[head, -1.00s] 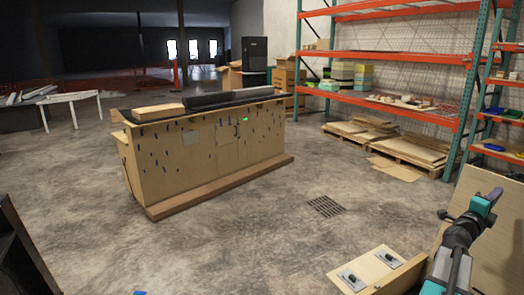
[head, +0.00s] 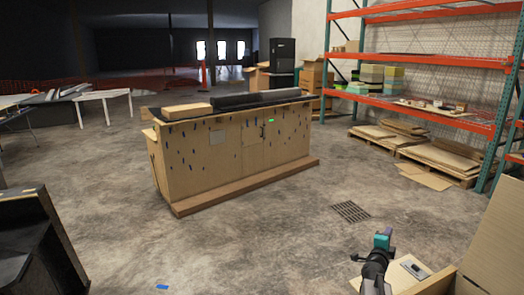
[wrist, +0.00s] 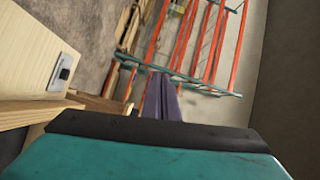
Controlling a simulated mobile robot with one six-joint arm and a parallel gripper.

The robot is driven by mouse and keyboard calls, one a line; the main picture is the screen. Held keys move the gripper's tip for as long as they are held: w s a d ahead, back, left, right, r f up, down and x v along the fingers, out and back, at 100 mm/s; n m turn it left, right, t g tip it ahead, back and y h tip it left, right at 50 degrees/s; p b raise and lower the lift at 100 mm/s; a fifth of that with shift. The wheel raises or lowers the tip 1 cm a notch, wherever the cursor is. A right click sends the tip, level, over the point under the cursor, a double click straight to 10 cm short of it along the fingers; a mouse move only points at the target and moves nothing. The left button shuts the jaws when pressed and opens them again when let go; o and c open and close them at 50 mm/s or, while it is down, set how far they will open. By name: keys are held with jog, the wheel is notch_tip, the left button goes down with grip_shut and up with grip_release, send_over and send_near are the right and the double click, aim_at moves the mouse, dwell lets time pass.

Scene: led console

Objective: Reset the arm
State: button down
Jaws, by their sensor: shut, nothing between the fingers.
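My gripper (head: 383,241) is at the lower right of the head view, teal and dark, in front of a light wooden panel. In the wrist view its grey-purple fingers (wrist: 162,98) are together and hold nothing, beyond the teal gripper body. The wooden panel (head: 440,282) carries a switch on a metal plate (head: 413,269). One switch (wrist: 63,72) also shows at the left of the wrist view, apart from the fingers. My arm hides part of the panel.
A long wooden counter (head: 235,155) with a small green light (head: 271,120) stands mid-floor. Orange shelving (head: 430,61) and stacked boards (head: 437,158) are at the right. A black cabinet (head: 38,245) is at lower left.

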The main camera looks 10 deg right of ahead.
jog(key=w+a+f+n+t+y, duration=0.1)
jog(key=w+a+f+n+y, duration=0.25)
jog(key=a+f, duration=0.7)
jog(key=w+a+f+n+y, duration=0.35)
jog(key=a+f, duration=0.35)
jog(key=a, duration=0.6)
jog(key=s+a+f+n+g+y, duration=0.2)
jog(key=s+a+f+n+y, duration=0.15)
jog(key=a+f, duration=0.65)
jog(key=s+a+f+n+g+y, duration=0.25)
jog(key=s+a+f+n, duration=0.35)
jog(key=a, duration=0.6)
jog(key=s+a+f+n+g+y, duration=0.1)
jog(key=s+a+f+g, duration=0.1)
jog(key=s+a+f, duration=0.3)
jog(key=s+a+f+n+g, duration=0.2)
jog(key=s+f, duration=0.1)
jog(key=s, duration=0.4)
jog(key=s+a+f+n+g+y, duration=0.1)
jog(key=s+a+f+g, duration=0.2)
jog(key=s, duration=0.4)
jog(key=s+d+n+g+h, duration=0.1)
jog(key=s+d+n+g, duration=0.2)
jog(key=s, duration=1.5)
jog(key=r+n+g, duration=0.1)
jog(key=n+g, duration=0.1)
jog(key=g, duration=0.2)
jog(key=shift+s+h, duration=0.25)
jog(key=shift+h, duration=0.05)
